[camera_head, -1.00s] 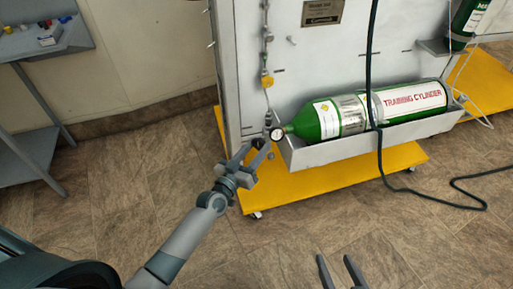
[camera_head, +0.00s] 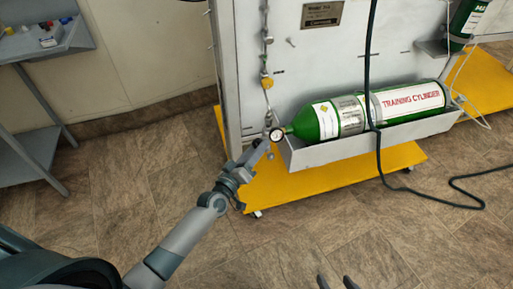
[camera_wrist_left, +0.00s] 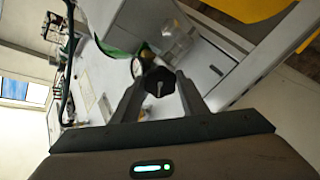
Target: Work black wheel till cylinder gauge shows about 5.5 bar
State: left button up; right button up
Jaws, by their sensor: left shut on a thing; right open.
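The green training cylinder (camera_head: 352,116) lies in a grey tray on the trainer panel. A small round gauge (camera_head: 277,134) with a white face sits at its valve end; its reading is too small to make out. The black wheel (camera_wrist_left: 159,80) shows in the left wrist view between the two fingers of my left gripper (camera_wrist_left: 160,92), which is shut on it. In the head view my left gripper (camera_head: 256,150) reaches to just below and left of the gauge and hides the wheel. My right gripper (camera_head: 336,282) is open and empty at the bottom edge, only its fingertips showing.
A yellow wheeled base (camera_head: 330,175) lies under the panel. A dark hose (camera_head: 372,60) hangs in front of the cylinder and runs over the floor to the right. A grey shelf (camera_head: 40,45) stands at the left. The tiled floor in front is clear.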

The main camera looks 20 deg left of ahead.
pick_arm(q)
jog(key=shift+n, duration=0.3)
jog(key=o, duration=1)
jog(key=shift+o, duration=0.2)
jog(key=shift+s, duration=0.15)
jog(key=v, duration=1.7)
jog(key=shift+p, duration=0.45)
